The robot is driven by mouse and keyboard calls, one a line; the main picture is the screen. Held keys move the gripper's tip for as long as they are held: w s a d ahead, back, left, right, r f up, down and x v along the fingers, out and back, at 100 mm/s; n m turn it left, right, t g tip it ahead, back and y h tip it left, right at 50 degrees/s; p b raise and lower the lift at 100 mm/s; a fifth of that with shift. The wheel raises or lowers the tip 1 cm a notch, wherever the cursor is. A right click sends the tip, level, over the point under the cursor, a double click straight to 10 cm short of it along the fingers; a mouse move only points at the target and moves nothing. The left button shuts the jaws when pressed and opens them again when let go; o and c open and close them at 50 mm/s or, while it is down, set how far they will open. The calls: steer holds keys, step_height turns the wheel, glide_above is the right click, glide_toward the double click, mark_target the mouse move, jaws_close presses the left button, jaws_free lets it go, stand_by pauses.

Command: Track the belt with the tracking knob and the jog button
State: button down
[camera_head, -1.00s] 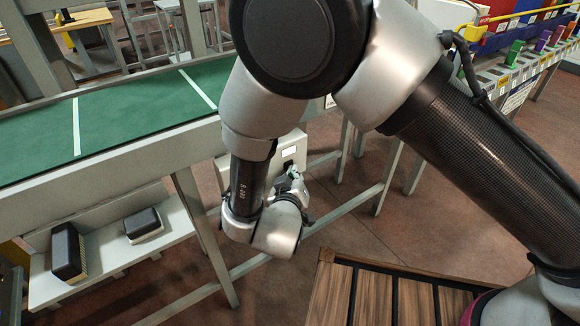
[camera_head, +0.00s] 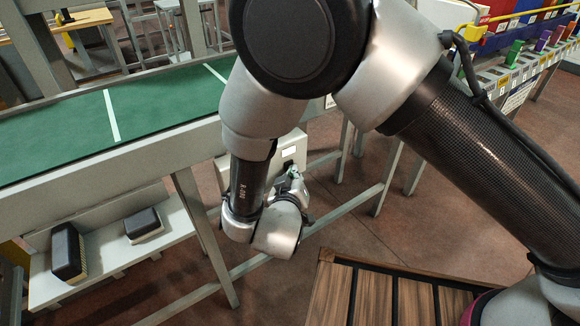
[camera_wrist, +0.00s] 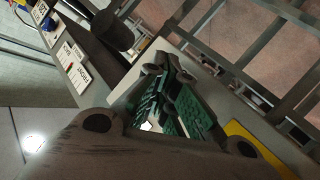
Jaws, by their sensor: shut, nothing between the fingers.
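The green belt (camera_head: 60,135) with white cross stripes runs along the conveyor at the left in the head view. My gripper (camera_head: 292,178) is at a pale control box (camera_head: 290,148) under the conveyor's side. In the wrist view my gripper (camera_wrist: 156,72) is shut and empty, its green-padded fingers pointing at a white panel (camera_wrist: 172,48). The fingers hide part of that panel, and I cannot tell whether they touch a button. A black cylinder (camera_wrist: 112,32), possibly the tracking knob, stands left of the fingertips. Small labelled plates (camera_wrist: 72,62) lie further left.
Frame legs and a crossbar (camera_head: 345,212) are near my gripper. A slatted wooden platform (camera_head: 375,298) lies at the front. Coloured bins (camera_head: 500,38) stand at the far right.

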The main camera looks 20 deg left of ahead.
stand_by(0.5)
steer(key=shift+s+d, duration=0.5)
steer(key=shift+d, duration=0.15)
steer(key=shift+s+d, duration=1.65)
steer(key=shift+d, duration=0.3)
steer(key=shift+f, duration=0.1)
